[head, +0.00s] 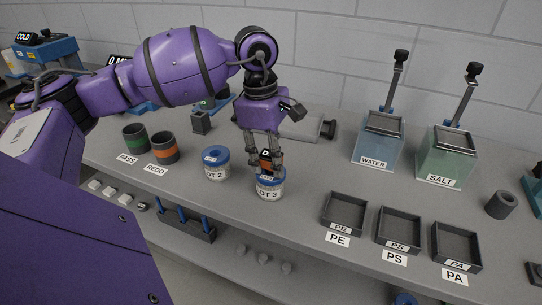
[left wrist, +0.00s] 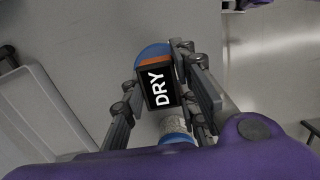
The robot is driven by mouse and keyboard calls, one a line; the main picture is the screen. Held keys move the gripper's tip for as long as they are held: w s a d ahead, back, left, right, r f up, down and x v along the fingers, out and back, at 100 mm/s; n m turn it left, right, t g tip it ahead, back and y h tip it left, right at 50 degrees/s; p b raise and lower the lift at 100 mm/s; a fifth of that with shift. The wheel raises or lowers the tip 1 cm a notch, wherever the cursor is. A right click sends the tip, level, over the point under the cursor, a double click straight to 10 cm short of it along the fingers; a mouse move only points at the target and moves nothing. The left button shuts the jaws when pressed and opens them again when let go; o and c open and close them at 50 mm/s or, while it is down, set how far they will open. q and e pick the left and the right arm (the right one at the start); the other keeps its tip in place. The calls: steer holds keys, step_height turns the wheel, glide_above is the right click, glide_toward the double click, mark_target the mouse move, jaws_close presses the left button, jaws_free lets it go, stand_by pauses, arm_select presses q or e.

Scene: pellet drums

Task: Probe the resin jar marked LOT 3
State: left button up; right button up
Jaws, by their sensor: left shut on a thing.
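The resin jar marked LOT 3 (head: 270,192) stands upright on the grey bench, a pale jar with a blue top partly hidden by my gripper. My left gripper (head: 265,158) points down right over it. It is shut on a black and orange probe (head: 266,167), whose face reads DRY in the left wrist view (left wrist: 157,88). The fingers sit on both sides of the probe. A blue round top (left wrist: 150,50) shows behind it there. I cannot tell whether the probe touches the jar. My right gripper is not in view.
The blue-lidded LOT 2 jar (head: 216,167) stands close on the left. PASS (head: 134,138) and REDO (head: 164,149) cups are further left. WATER (head: 377,145) and SALT (head: 446,155) tanks stand at the back right. Trays PE (head: 329,221), PS (head: 381,237) and PA (head: 437,252) lie front right.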

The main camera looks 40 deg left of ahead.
arm_select(q)
steer(key=shift+f, duration=0.25)
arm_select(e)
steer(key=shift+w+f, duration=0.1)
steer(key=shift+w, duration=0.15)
arm_select(q)
steer(key=o, duration=1.2)
steer(key=shift+o, duration=0.2)
steer(key=shift+r, duration=0.1)
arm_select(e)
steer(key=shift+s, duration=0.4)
arm_select(q)
step_height(320, 180, up, 12)
steer(key=a, duration=0.1)
steer(key=shift+s+a, duration=0.15)
steer(key=shift+a, duration=0.05)
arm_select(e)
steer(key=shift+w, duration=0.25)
